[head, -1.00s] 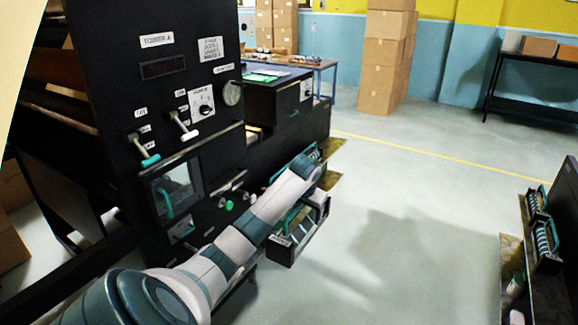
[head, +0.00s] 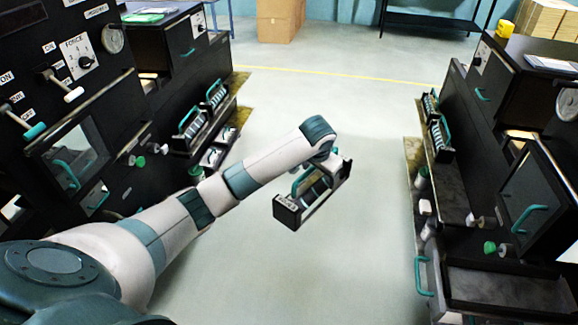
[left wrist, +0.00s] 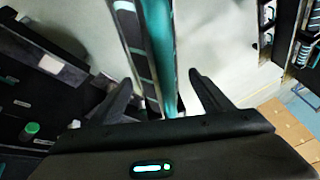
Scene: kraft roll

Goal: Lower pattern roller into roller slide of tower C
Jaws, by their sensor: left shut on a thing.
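In the head view the wrist hides most of the fingers. The right-hand machine (head: 520,180) has a side shelf (head: 470,195). I cannot read which machine is tower C, and no roller slide is clearly visible. My right gripper is out of view.
Similar roller units sit on the left machine's shelf (head: 190,132) and the right shelf (head: 440,138). An open tray (head: 510,290) juts out at lower right. Knobs and teal handles stick out from both machines. The aisle floor (head: 340,110) is clear.

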